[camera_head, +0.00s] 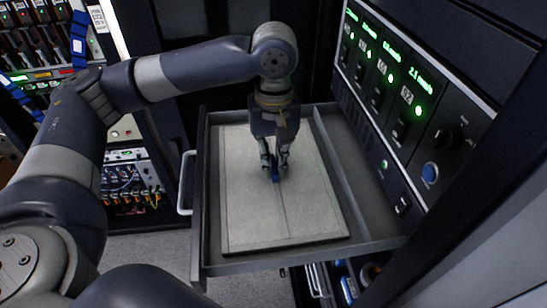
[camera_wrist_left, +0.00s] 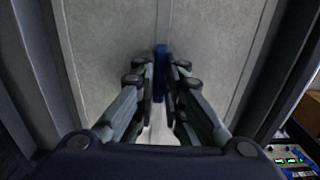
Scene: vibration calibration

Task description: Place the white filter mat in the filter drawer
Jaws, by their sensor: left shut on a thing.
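The white filter mat (camera_head: 300,210) looks pale grey and lies flat within the open filter drawer (camera_head: 365,238), inside its raised rim. A seam runs along the mat's middle, and it also shows in the left wrist view (camera_wrist_left: 215,40). My left gripper (camera_head: 274,176) points down over the mat and is shut on a small blue tab (camera_wrist_left: 160,75) at the mat's middle. The fingers hide part of the tab. I cannot tell whether the mat rests fully on the drawer floor. My right gripper is not in view.
A control panel (camera_head: 400,110) with green readouts and a blue button (camera_head: 429,173) stands right of the drawer. A drawer handle (camera_head: 186,183) is on its left side. Racks with cables (camera_head: 135,185) stand at the left. Grey floor (camera_head: 160,240) shows below.

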